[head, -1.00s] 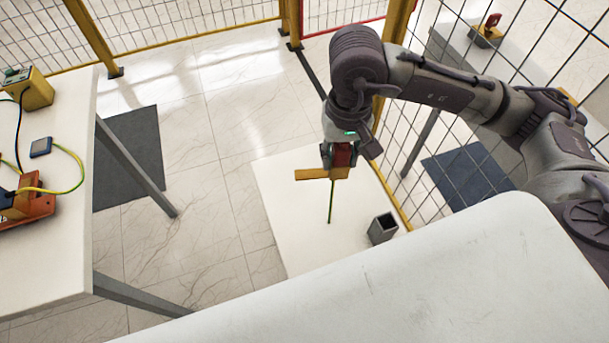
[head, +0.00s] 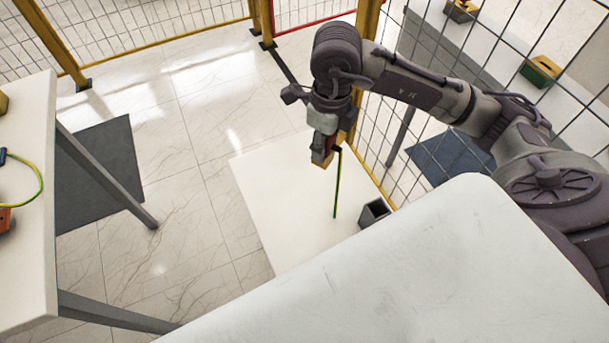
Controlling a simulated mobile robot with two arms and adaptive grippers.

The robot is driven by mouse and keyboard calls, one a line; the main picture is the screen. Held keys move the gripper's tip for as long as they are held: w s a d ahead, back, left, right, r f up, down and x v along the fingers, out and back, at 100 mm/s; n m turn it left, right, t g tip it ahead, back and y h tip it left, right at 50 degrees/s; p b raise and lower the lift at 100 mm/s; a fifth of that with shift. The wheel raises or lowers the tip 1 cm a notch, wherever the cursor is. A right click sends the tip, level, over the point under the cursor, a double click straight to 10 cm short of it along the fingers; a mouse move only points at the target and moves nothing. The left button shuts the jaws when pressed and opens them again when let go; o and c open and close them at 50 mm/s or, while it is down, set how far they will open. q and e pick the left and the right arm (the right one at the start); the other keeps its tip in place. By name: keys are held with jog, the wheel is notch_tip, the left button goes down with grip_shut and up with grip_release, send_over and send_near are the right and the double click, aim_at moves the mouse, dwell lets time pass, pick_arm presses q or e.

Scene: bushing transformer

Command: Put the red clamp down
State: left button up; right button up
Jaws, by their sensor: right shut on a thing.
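My right gripper (head: 323,140) is shut on the red clamp (head: 318,149), above the low white table (head: 275,185). Whether the cable's lower end touches the table, I cannot tell. My left gripper is not in view.
A dark square cup (head: 373,212) stands at the table's right edge, by a yellow-framed mesh fence (head: 420,80). The table's left part is bare. Another white table (head: 30,200) with a red-orange item and cable stands at the left.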

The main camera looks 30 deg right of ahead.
jog(key=d+f+m+b, duration=0.4)
jog(key=f+m, duration=0.1)
jog(key=m, duration=1.9)
send_near(299, 171)
jog(key=shift+a+f, duration=0.1)
jog(key=shift+a, duration=0.05)
jog(key=shift+f, duration=2)
jog(key=shift+f, duration=0.2)
jog(key=o, duration=1.2)
jog(key=shift+c, duration=0.2)
